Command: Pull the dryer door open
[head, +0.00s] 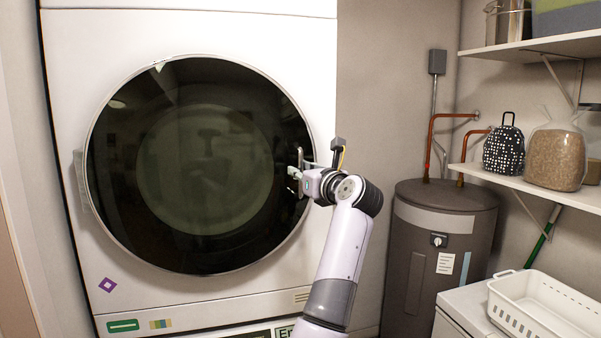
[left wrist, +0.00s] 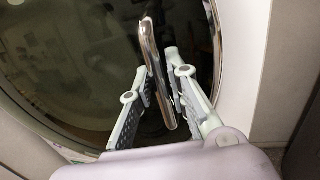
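The dryer door (head: 205,165) is a large round dark glass door with a silver rim on the white dryer (head: 75,30). It looks closed against the front; a small gap cannot be ruled out. Its upright metal handle (head: 301,158) is on the door's right edge. My left gripper (head: 297,174) is at this handle, reaching in from the right. In the left wrist view the chrome handle (left wrist: 152,60) runs between the two fingers of my left gripper (left wrist: 160,85), which appear closed in on it from both sides. My right gripper is not in view.
A dark water heater (head: 440,250) stands right of the dryer. A white basket (head: 545,305) sits at lower right. The floor before the dryer is mostly out of view.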

